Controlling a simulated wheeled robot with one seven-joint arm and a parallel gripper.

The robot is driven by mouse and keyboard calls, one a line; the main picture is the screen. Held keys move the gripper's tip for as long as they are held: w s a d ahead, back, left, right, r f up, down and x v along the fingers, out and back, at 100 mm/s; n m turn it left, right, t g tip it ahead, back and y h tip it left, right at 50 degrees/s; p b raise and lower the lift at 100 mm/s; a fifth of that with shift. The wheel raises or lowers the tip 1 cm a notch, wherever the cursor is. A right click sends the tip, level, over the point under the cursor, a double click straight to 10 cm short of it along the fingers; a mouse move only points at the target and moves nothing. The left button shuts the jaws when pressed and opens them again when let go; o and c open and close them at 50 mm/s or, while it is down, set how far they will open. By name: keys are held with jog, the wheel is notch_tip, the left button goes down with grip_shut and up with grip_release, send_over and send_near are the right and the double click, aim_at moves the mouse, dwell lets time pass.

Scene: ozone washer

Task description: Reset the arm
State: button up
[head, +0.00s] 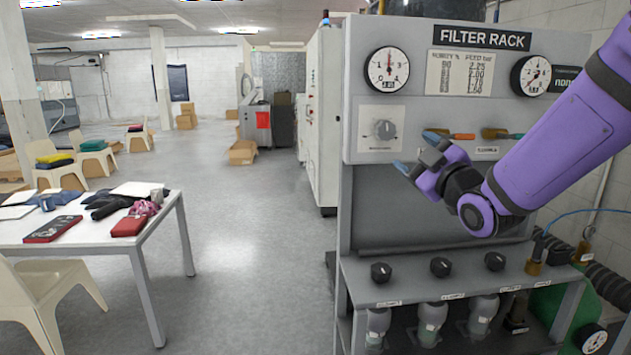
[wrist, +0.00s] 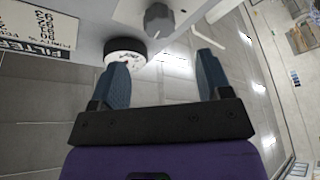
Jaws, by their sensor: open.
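My purple arm (head: 560,130) reaches in from the right, in front of the filter rack. My gripper (head: 417,153) is beside the rack's left part, just below and right of the grey dial knob (head: 383,130). In the wrist view my gripper (wrist: 160,82) has its two blue fingers wide apart with nothing between them. The grey knob also shows in the wrist view (wrist: 160,20), beyond the fingers. A round gauge (wrist: 125,50) is partly hidden behind the left finger there.
The filter rack (head: 350,230) carries gauges, an orange-handled valve (head: 462,136) and black knobs (head: 440,267) on its lower shelf. A white table (head: 165,215) with clothes and red cases stands at left. The floor (head: 255,240) between table and rack is clear.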

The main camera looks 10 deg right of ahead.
jog(key=s+d+f+m+g+h, duration=0.2)
jog(key=s+m+g, duration=0.4)
jog(key=s, duration=0.7)
jog(key=s+d+f+m+g+h, duration=0.2)
jog(key=s+m+g, duration=0.4)
jog(key=s, duration=0.8)
jog(key=f+g+h, duration=0.1)
jog(key=g, duration=0.1)
jog(key=shift+s+g+h, duration=0.3)
jog(key=shift+g+h, duration=0.1)
jog(key=shift+w+a, duration=0.1)
dwell(0.5)
jog(key=m+t, duration=0.2)
jog(key=t, duration=1.5)
send_near(387, 132)
jog(key=shift+h, duration=0.4)
jog(key=x, duration=1.1)
jog(key=shift+a, duration=0.15)
